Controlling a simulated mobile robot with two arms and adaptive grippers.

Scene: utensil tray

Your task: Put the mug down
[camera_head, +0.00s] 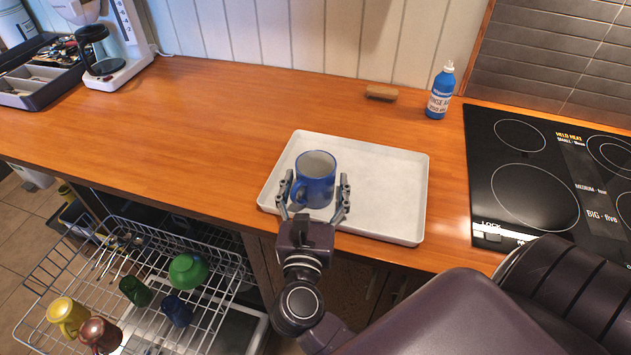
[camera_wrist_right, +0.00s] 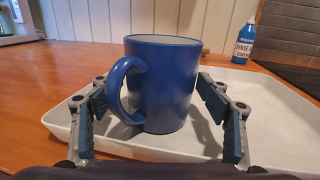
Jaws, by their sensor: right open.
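A blue mug (camera_head: 317,180) stands upright on the left part of a white tray (camera_head: 390,190) on the wooden counter. My right gripper (camera_head: 315,190) is open, with one finger on each side of the mug. In the right wrist view the mug (camera_wrist_right: 168,85) sits between the two spread fingers (camera_wrist_right: 160,120), its handle toward the left finger. Gaps show between the mug and both fingers. The mug's base appears to rest on the tray (camera_wrist_right: 270,115). My left gripper is not in view.
A blue rinse bottle (camera_head: 440,93) and a brown block (camera_head: 381,92) stand behind the tray. A black cooktop (camera_head: 540,170) is at right. A coffee maker (camera_head: 112,50) and cutlery tray (camera_head: 25,98) are far left. A dish rack (camera_head: 140,265) with cups is below the counter. The counter's left-middle is clear.

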